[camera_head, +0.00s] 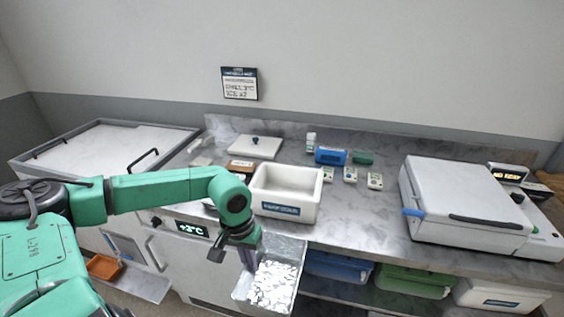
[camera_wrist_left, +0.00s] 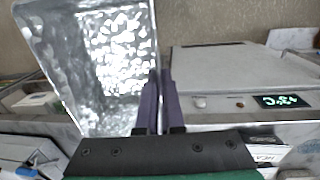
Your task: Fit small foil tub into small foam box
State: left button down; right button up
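The small foil tub (camera_head: 272,285) is a silver, open-topped tub with a crinkled, shiny inside. It hangs in front of the counter's front edge, in the head view's lower middle. My left gripper (camera_head: 250,258) is shut on the tub's wall. In the left wrist view the tub (camera_wrist_left: 110,70) fills the left half, its wall between the purple fingers (camera_wrist_left: 160,100). The small foam box (camera_head: 287,207) is white, open and empty-looking, with a dark label on its front. It stands on the counter behind and above the tub, apart from it. My right gripper is not in view.
A large white machine (camera_head: 465,205) stands at right. Coloured bins sit below the counter.

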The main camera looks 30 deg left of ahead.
pick_arm(q)
jog(key=shift+w+a+r, duration=0.25)
jog(key=shift+a+r, duration=0.25)
jog(key=shift+r, duration=0.05)
jog(key=shift+a, duration=0.15)
